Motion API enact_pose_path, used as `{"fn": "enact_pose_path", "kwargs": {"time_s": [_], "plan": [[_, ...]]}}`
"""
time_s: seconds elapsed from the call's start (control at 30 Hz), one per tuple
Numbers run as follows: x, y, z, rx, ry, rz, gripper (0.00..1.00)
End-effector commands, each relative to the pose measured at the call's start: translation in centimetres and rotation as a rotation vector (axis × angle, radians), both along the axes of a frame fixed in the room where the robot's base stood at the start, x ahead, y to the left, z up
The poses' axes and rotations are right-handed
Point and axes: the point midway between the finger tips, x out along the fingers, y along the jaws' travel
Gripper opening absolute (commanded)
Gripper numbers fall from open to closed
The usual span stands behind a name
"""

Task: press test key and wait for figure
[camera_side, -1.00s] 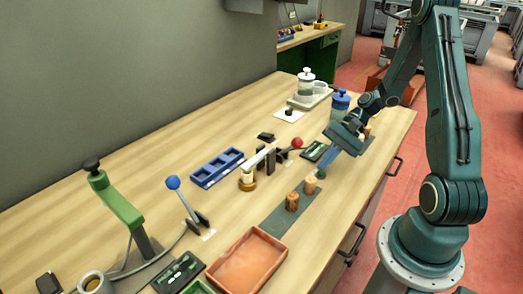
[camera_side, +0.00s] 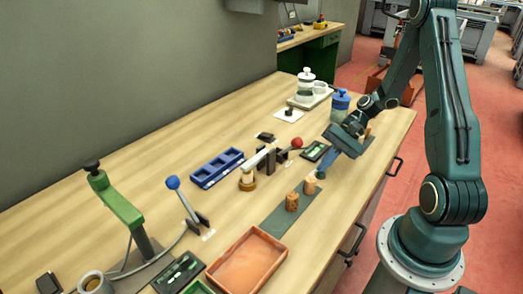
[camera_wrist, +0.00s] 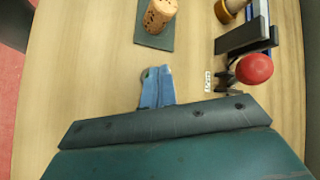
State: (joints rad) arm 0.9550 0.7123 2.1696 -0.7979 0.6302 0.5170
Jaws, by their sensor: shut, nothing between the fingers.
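My gripper (camera_side: 322,171) is shut and empty, its blue fingertips low over the bench beside the grey-green strip (camera_side: 272,225). I cannot tell which part is the test key. Two corks (camera_side: 292,201) stand on the strip; one cork (camera_wrist: 160,14) shows in the wrist view. No figure is readable.
A lever with a red ball (camera_side: 297,143) stands near the gripper and shows in the wrist view (camera_wrist: 254,69). A blue tray (camera_side: 217,167), an orange tray (camera_side: 249,262), a blue-knobbed lever (camera_side: 173,183) and a green press (camera_side: 116,203) stand to the left. A blue-lidded jar (camera_side: 340,103) is behind.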

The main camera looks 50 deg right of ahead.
Motion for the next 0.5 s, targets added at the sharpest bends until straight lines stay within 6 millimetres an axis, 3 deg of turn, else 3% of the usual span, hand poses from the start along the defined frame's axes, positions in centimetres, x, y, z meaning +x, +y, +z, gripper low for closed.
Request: {"fn": "enact_pose_path", "kwargs": {"time_s": [0.5], "plan": [[0.01, -0.03, 0.64, -0.001, -0.001, 0.0, 0.0]]}}
